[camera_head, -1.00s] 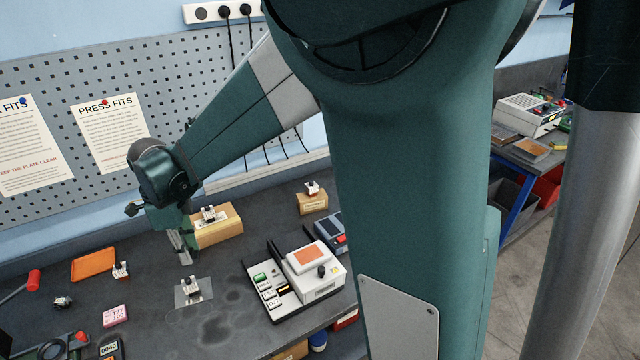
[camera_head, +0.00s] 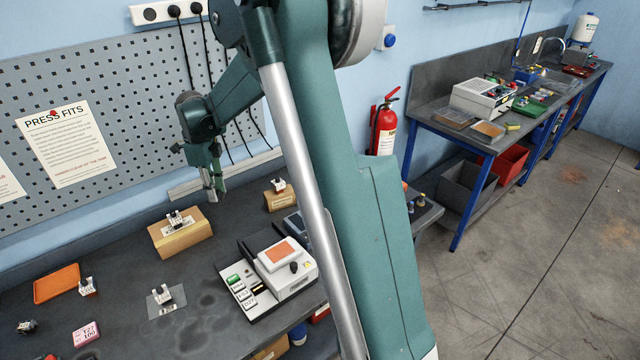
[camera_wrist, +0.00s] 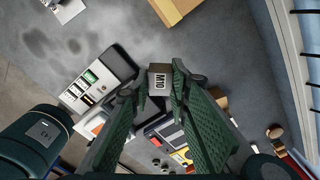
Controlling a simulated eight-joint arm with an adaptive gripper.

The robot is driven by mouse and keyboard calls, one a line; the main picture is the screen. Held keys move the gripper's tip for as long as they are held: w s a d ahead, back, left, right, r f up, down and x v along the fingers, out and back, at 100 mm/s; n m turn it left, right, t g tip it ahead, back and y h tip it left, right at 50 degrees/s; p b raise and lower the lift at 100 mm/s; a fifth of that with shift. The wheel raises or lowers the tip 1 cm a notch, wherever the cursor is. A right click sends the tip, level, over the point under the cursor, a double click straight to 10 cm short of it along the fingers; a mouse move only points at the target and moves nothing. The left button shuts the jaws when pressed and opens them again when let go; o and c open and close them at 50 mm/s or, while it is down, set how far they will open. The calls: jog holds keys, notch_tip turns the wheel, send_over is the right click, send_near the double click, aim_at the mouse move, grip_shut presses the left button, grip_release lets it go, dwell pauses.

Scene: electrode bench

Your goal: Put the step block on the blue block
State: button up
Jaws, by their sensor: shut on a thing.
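My gripper (camera_wrist: 155,88) is shut on a small grey-brown block marked M10 (camera_wrist: 158,80), which seems to be the step block. Its steps cannot be made out from this angle. In the head view my gripper (camera_head: 216,190) points down, raised above the bench near the pegboard, between two tan blocks; the held block is too small to make out there. No blue block can be picked out for certain. A blue device with red and yellow parts (camera_wrist: 172,132) shows below the held block in the wrist view.
A tan block (camera_head: 180,238) and a smaller one (camera_head: 281,202) carry white-and-metal fittings. A white station (camera_head: 268,290) with an orange pad stands at the bench's right. A clear plate (camera_head: 166,310) and an orange tray (camera_head: 57,283) lie left. Dark bench top is free between them.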

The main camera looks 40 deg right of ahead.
jog(key=w+d+f+m+p, duration=0.1)
jog(key=d+m, duration=0.2)
jog(key=d, duration=2)
jog(key=w+d+f+m+p, duration=0.1)
jog(key=w+d+m, duration=0.15)
jog(key=d, duration=2.05)
jog(key=shift+s+d+f, duration=0.1)
jog(key=shift+s+f, duration=0.05)
jog(key=shift+f, duration=0.7)
jog(key=shift+s+d+f, duration=0.1)
jog(key=shift+s+f, duration=0.1)
jog(key=shift+f, duration=0.65)
jog(key=shift+s+f, duration=0.15)
jog(key=shift+f, duration=0.7)
jog(key=shift+f, duration=0.1)
jog(key=shift+f, duration=3.05)
jog(key=shift+f, duration=0.15)
jog(key=shift+f, duration=1.7)
